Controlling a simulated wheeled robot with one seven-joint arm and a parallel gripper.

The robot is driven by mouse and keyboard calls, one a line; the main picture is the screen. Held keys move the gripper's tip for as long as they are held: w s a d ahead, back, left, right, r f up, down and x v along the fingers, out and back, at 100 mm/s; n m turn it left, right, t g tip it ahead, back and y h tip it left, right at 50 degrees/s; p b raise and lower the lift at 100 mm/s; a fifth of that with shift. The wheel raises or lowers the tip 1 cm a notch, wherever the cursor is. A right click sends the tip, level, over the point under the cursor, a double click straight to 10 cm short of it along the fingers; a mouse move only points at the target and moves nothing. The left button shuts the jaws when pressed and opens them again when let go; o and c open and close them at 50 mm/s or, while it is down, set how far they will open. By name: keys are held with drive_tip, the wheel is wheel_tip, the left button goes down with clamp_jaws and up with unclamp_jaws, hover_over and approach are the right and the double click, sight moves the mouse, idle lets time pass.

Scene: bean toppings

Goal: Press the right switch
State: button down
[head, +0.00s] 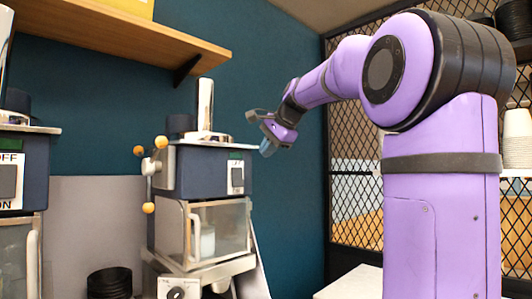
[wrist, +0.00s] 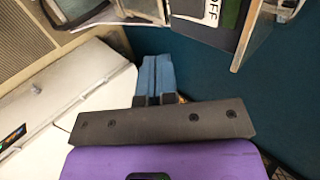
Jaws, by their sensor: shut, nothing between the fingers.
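The right switch (head: 237,177) is a small grey rocker on a white plate, on the right part of the dark blue front of the middle machine (head: 203,172). The left switch (head: 7,182), marked OFF and ON, is on another machine at the left edge. My gripper (head: 266,150) is up and to the right of the right switch, apart from it, with its fingers tilted down. In the wrist view its blue fingers (wrist: 154,72) are together and empty. An OFF label (wrist: 211,12) shows upside-down at the top there; the rocker itself is not clear.
A clear-fronted box (head: 218,232) holding a white cup is below the switch, with a dial (head: 176,293) lower down. A wooden shelf (head: 120,28) is above the machines. Black bowls (head: 109,282) are at the bottom left. Open space lies before the teal wall (head: 290,210).

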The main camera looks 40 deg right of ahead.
drive_tip(key=shift+s+a+f, duration=0.1)
drive_tip(key=shift+s+f, duration=0.05)
drive_tip(key=shift+f, duration=0.45)
approach(240, 187)
drive_tip(key=s+x, duration=0.1)
drive_tip(key=x, duration=0.5)
drive_tip(key=shift+w+a+f, duration=0.1)
drive_tip(key=shift+w+f, duration=0.15)
drive_tip(key=shift+w, duration=0.5)
